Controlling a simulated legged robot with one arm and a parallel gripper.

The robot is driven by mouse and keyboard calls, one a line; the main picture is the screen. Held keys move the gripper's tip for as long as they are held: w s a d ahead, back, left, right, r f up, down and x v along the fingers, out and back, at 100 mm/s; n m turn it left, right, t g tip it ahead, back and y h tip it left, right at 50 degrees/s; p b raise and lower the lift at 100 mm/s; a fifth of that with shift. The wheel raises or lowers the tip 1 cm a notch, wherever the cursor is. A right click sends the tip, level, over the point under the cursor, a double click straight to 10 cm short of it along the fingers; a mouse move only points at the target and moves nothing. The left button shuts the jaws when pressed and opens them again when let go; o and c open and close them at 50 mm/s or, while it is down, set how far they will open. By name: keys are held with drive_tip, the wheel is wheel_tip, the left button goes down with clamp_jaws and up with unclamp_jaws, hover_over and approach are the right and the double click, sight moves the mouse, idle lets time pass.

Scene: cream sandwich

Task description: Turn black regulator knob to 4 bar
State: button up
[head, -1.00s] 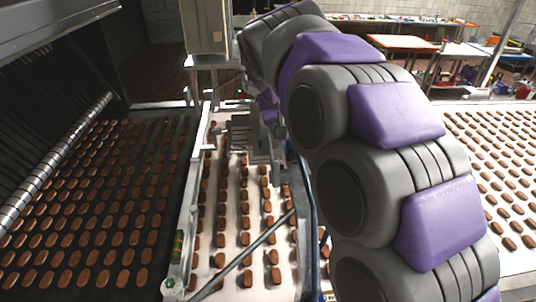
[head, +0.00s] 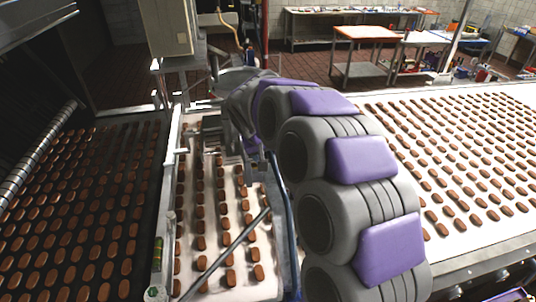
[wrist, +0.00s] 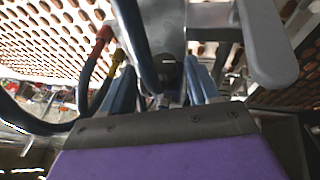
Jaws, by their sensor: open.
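In the wrist view my gripper (wrist: 163,78) is open, with one blue-grey finger on each side of the middle. A small dark round part (wrist: 168,66), possibly the black regulator knob, shows between the fingers against a grey metal housing. I cannot tell whether the fingers touch it. No dial or pressure reading can be read.
Dark hoses with a red fitting (wrist: 104,34) and a yellow fitting (wrist: 118,55) run close by on the left in the wrist view. A grey lever-like bar (wrist: 266,40) is at the right. Conveyors of brown biscuits lie around; a pale cabinet (head: 160,28) stands behind.

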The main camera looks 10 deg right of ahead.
sight(267, 156)
drive_tip(key=shift+x, duration=0.9)
drive_tip(key=shift+w+a+f, duration=0.1)
drive_tip(key=shift+f, duration=0.1)
drive_tip(key=shift+a+f, duration=0.1)
drive_tip(key=shift+a, duration=0.2)
drive_tip(key=shift+c, duration=0.2)
drive_tip(key=shift+d, duration=0.25)
drive_tip(key=c, duration=1)
